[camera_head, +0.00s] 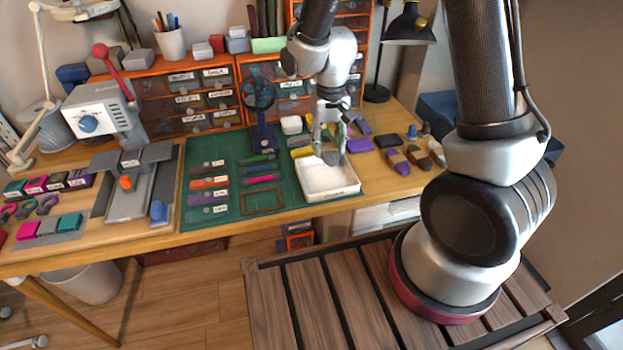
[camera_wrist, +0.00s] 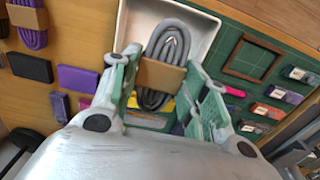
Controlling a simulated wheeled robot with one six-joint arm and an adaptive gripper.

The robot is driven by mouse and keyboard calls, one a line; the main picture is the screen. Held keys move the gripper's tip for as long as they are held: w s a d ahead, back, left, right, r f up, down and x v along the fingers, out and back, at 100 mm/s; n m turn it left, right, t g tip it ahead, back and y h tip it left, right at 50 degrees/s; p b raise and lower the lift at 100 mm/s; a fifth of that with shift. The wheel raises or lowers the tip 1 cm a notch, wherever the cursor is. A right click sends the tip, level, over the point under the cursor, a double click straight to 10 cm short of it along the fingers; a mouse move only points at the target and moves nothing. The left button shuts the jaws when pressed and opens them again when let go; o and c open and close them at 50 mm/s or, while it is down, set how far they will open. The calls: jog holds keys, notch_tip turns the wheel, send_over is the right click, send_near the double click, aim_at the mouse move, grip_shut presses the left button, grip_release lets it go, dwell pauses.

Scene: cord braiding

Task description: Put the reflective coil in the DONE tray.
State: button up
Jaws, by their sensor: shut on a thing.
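A grey coil of cord with a tan band (camera_wrist: 160,74) is between the green-padded fingers of my gripper (camera_wrist: 164,66) in the wrist view. My gripper is shut on the coil at its band. In the head view my gripper (camera_head: 331,140) points down over the back part of a white tray (camera_head: 345,192), with the grey coil (camera_head: 333,158) at its fingertips. The tray has a small front label, too small to read. The tray's white wall (camera_wrist: 205,22) shows behind the coil in the wrist view. I cannot tell whether the coil touches the tray floor.
A blue fan (camera_head: 261,110) stands left of my gripper. Several coloured pieces and a brown frame (camera_head: 263,202) lie on the green mat (camera_head: 228,150). Purple and dark coils (camera_head: 398,162) lie right of the tray. Orange drawers (camera_head: 200,100) stand behind.

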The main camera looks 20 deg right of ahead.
aim_at(326, 179)
notch_tip(326, 179, down, 9)
dwell(0.3)
jog(key=o, duration=1.1)
jog(key=shift+f, duration=0.15)
